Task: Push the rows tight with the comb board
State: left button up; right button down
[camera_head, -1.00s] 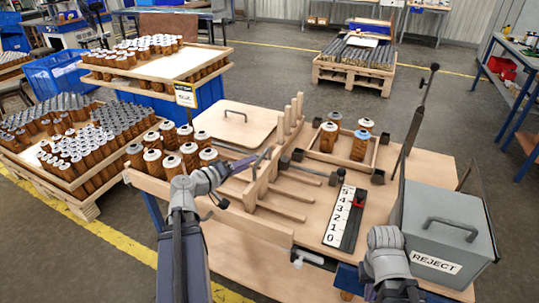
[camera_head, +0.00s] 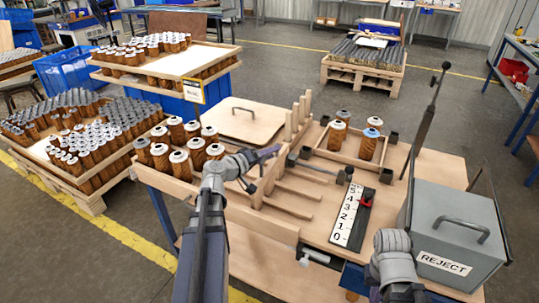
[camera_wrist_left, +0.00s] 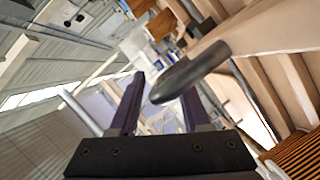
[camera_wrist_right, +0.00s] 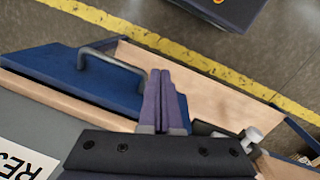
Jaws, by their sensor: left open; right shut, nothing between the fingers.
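The wooden comb board (camera_head: 268,184) stands on the table, its long teeth lying to the right. My left gripper (camera_head: 272,153) is open at its upper edge. In the left wrist view a dark handle bar (camera_wrist_left: 188,74) lies in front of and partly between the open fingers (camera_wrist_left: 162,98); contact cannot be told.
A wooden tray (camera_head: 349,157) holds several cartridges. A number scale (camera_head: 351,216) lies before it. The grey reject box (camera_head: 452,235) and a thin dark post (camera_head: 426,125) stand at right. A flat lidded board (camera_head: 243,121) lies behind. Upright wooden pegs (camera_head: 300,112) rise beside it.

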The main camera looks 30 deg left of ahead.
pick_arm(q)
grip_shut()
dwell(1.4)
